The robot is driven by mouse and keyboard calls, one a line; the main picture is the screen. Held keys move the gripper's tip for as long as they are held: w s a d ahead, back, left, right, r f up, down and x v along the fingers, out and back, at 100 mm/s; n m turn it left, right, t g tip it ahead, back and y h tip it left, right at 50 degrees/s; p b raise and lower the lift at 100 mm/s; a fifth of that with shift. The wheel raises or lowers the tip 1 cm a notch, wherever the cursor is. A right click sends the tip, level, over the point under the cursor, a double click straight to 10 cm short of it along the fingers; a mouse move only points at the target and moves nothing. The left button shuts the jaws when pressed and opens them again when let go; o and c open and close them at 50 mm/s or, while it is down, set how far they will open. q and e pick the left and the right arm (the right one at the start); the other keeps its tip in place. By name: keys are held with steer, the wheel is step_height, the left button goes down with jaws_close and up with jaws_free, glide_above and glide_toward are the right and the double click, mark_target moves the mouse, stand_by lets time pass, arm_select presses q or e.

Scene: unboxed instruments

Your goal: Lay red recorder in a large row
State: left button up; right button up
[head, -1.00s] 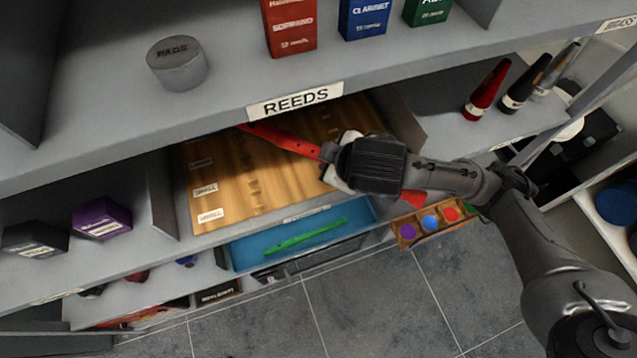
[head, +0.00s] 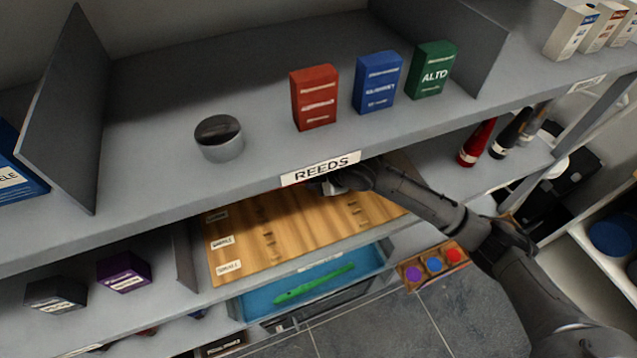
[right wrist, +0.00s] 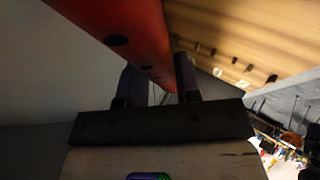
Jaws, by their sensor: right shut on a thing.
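The red recorder (right wrist: 140,35) shows in the right wrist view with dark finger holes along it. My right gripper (right wrist: 158,88) is shut on it, one finger on each side. In the head view my right gripper (head: 332,186) reaches in under the upper shelf's front edge, over the far part of the wooden board. The recorder is almost wholly hidden there by that shelf edge. The wooden board (head: 290,235) has rows of small notches and white labels (head: 222,242) down its left side, too small to read surely. My left gripper is not in view.
The upper shelf's edge with the REEDS label (head: 320,168) overhangs the board. A blue tray (head: 245,305) with a green recorder (head: 315,283) sits in front. Purple (head: 123,270) and black boxes stand left.

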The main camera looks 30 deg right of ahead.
steer(key=w, duration=0.1)
steer(key=w+d+f+n, duration=0.1)
steer(key=w+y+p, duration=0.1)
steer(key=shift+d+f+n, duration=0.2)
steer(key=shift+d+n, duration=0.1)
steer(key=shift+w+d+f+n, duration=0.3)
steer(key=shift+w+d+f, duration=0.1)
steer(key=shift+f+b, duration=0.4)
steer(key=shift+f, duration=0.2)
step_height(320, 180, down, 4)
steer(key=b, duration=0.3)
steer(key=shift+r, duration=0.15)
